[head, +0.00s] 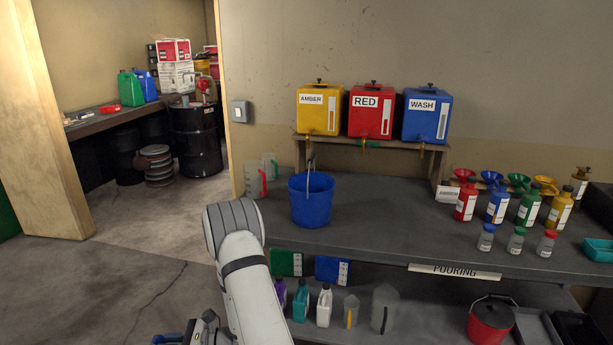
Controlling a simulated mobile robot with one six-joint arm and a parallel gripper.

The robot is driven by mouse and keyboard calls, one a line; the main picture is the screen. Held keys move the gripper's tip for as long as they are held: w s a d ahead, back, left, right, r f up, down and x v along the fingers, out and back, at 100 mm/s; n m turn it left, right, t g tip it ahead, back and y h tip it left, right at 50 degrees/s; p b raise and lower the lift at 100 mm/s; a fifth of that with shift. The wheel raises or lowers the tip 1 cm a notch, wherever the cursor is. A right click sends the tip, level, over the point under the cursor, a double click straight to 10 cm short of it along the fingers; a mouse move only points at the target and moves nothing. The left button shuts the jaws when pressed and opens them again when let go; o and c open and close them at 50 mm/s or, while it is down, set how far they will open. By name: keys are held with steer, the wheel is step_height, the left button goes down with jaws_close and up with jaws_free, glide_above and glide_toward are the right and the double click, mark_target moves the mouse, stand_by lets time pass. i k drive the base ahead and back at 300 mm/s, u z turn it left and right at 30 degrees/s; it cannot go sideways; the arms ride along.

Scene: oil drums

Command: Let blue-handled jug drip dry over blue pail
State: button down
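The blue pail (311,203) stands upright on the left part of the workbench top, with its wire handle raised. I cannot make out a blue-handled jug in the head view. My arm rises from the bottom edge in front of the bench and bends near the pail's lower left. Dark parts with bits of blue show at the bottom edge, left of my arm; I cannot tell what they are. My gripper's fingers are not in view, so what they hold is hidden.
Two clear jugs, a red-handled one (254,181) in front, stand left of the pail. AMBER, RED and WASH tanks (427,118) sit on a raised shelf behind. Funnels, bottles and jars crowd the bench's right. Jugs and a red bucket (489,322) sit below. The bench middle is clear.

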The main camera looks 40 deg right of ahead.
mark_target(311, 188)
steer(key=z, duration=1.05)
steer(key=i, duration=0.55)
steer(key=z, duration=0.3)
